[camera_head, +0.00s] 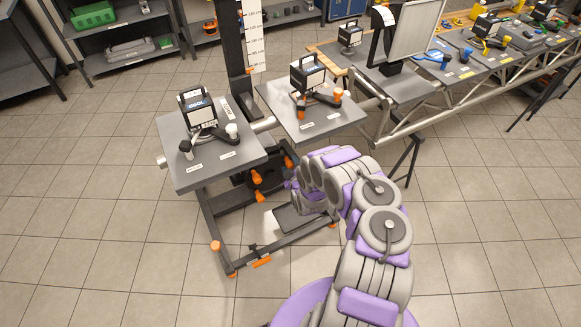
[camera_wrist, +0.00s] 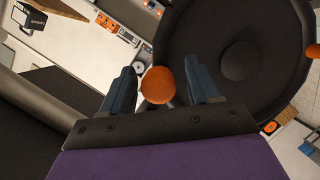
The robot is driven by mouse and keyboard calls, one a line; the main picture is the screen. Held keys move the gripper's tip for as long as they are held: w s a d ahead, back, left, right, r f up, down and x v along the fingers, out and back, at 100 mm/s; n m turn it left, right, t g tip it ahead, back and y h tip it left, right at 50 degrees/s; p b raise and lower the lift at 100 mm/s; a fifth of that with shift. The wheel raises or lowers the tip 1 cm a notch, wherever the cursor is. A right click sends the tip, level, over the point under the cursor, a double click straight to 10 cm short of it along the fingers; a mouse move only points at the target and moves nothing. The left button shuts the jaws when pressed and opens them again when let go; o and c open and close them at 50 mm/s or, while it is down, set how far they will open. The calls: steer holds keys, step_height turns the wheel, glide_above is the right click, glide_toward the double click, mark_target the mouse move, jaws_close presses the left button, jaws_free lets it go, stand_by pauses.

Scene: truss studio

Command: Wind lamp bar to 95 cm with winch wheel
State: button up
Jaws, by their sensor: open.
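The winch wheel (camera_head: 265,172) is dark with orange knobs and sits low under the two grey tables, partly hidden by the table and my arm. In the wrist view its black disc (camera_wrist: 232,65) fills the upper right. My gripper (camera_wrist: 160,72) is open, with one finger on each side of an orange knob (camera_wrist: 158,86); I cannot tell whether either finger touches it. In the head view my gripper (camera_head: 289,185) is small beside the wheel's right side. A white height scale (camera_head: 252,35) stands on the dark mast. I cannot make out the lamp bar.
Grey tables left (camera_head: 175,135) and right (camera_head: 340,117) of the mast carry small black devices. The dark base frame (camera_head: 222,243) stands on the tiled floor. A truss with a long bench (camera_head: 455,80) extends right. Floor is clear at the left and front.

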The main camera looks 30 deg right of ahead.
jaws_close()
stand_by(0.7)
